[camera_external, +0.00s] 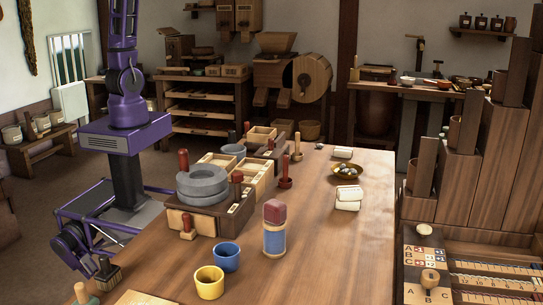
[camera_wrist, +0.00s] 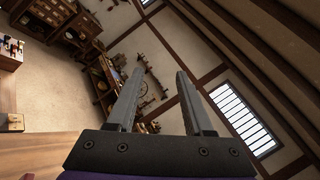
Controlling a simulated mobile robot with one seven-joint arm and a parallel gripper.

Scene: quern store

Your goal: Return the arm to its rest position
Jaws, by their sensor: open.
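My gripper (camera_wrist: 160,73) shows in the wrist view with its two grey fingers apart and nothing between them. Behind the fingers, the room appears tilted, with wall beams, a window and furniture. In the external view my purple arm (camera_external: 126,75) stands at the left beside the table and rises out of the top of the picture. My gripper cannot be made out there. No object is held.
The wooden table (camera_external: 340,250) holds a stone quern (camera_external: 203,185), a blue cup (camera_external: 226,257), a yellow cup (camera_external: 209,283) and a red-topped blue jar (camera_external: 274,230). Wooden trays stand behind the quern. A stepped wooden cabinet (camera_external: 497,150) stands at the right.

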